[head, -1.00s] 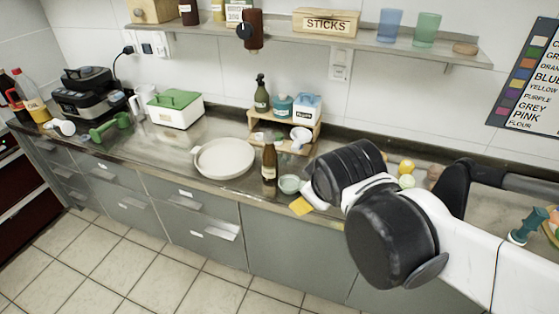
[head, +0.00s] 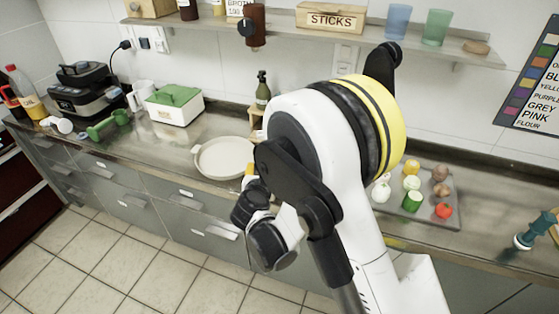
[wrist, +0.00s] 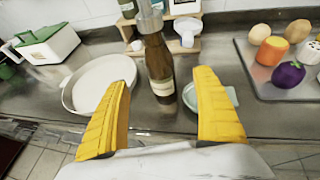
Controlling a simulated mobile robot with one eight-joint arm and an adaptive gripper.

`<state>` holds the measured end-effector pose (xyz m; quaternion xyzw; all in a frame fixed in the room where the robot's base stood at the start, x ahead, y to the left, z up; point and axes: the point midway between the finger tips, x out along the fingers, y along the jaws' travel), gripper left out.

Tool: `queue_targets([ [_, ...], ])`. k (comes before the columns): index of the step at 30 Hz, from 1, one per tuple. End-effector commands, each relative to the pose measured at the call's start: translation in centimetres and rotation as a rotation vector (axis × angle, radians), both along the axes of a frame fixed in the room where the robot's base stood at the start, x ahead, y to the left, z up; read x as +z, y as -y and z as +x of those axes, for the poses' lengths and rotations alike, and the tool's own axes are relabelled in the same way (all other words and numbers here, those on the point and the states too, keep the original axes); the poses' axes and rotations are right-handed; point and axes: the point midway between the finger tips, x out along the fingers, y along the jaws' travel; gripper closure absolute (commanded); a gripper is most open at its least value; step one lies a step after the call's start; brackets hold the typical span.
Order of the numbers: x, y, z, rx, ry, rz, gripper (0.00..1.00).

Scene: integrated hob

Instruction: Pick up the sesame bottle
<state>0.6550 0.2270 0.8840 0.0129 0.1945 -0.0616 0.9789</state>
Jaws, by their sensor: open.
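A brown bottle (wrist: 159,62) with a pale label stands upright on the counter in the wrist view; I take it for the sesame bottle, though its label is too small to read. My gripper (wrist: 163,82) is open and empty, with one yellow finger to the left of the bottle and one to the right. The bottle shows between and beyond the fingertips; I cannot tell how far it is. In the head view my arm hides the bottle and most of the gripper.
A pale round pan (wrist: 98,82) lies left of the bottle. A small glass bowl (wrist: 232,95) is close on its right. A wooden stand (wrist: 187,45) is behind it. A tray of vegetables (head: 455,212) lies to the right.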

Motion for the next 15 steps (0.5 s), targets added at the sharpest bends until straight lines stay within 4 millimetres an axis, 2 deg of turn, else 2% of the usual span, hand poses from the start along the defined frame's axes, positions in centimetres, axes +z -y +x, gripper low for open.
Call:
queue_targets([
  [15, -2.9, 0.8, 6.4, -0.001, 0.000, -0.002, 0.22],
])
